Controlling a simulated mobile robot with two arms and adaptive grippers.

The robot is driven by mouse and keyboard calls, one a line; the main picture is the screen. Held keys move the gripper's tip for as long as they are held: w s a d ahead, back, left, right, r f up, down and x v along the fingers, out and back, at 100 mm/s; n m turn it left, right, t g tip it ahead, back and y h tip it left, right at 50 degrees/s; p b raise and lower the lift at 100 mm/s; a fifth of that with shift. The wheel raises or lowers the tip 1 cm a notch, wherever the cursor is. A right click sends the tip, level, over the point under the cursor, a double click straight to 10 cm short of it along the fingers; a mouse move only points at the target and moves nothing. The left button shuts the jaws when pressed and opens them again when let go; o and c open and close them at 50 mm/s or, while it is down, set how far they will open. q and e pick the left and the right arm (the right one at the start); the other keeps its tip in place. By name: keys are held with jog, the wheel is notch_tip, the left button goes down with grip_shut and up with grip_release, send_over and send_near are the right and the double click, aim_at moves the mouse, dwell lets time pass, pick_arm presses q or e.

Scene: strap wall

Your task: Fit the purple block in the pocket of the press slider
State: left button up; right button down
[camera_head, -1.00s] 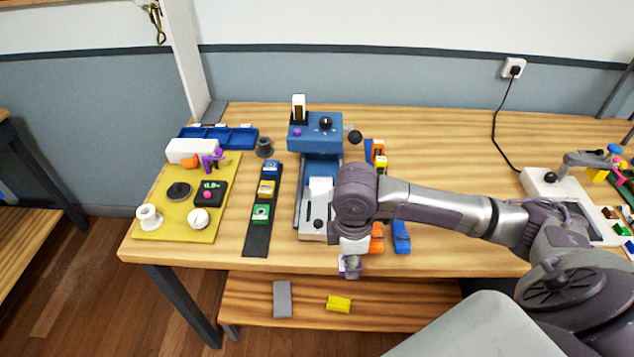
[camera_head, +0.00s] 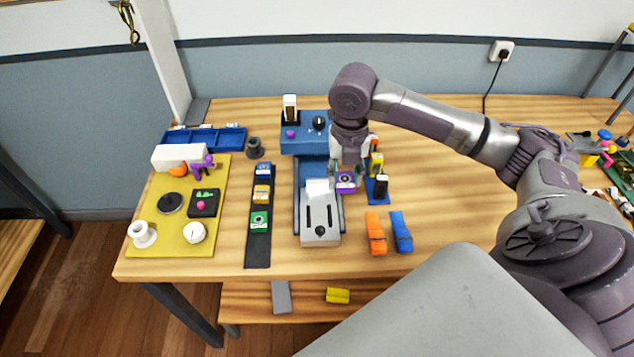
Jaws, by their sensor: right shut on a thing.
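The purple block (camera_head: 345,183) has a pale round mark on its face. My right gripper (camera_head: 345,176) is shut on it and points down, just right of the press slider. The press is a blue machine (camera_head: 306,146) with a dark knob on its front and a rail running toward the table's front edge. The grey slider (camera_head: 320,218) lies on this rail, with two dark slots and a round knob. A white part (camera_head: 317,187) shows at its back end. I cannot make out the pocket clearly. My left gripper is not in view.
Left of the press, a dark strip (camera_head: 257,240) holds blue, yellow and green blocks. A yellow board (camera_head: 175,245) with several parts lies further left. An orange piece (camera_head: 375,232) and a blue piece (camera_head: 401,232) lie right of the slider. The table's middle right is clear.

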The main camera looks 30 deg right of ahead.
jog(key=w+f+p, duration=0.1)
jog(key=w+f, duration=0.2)
jog(key=w+f+p, duration=0.1)
jog(key=w+f, duration=0.1)
jog(key=f, duration=0.1)
jog(key=w+a+f+p, duration=0.1)
jog(key=w+f, duration=0.2)
jog(key=shift+w, duration=0.3)
jog(key=shift+f, duration=0.1)
jog(key=shift+f, duration=0.6)
jog(key=c, duration=0.7)
grip_release()
jog(key=shift+o, duration=0.2)
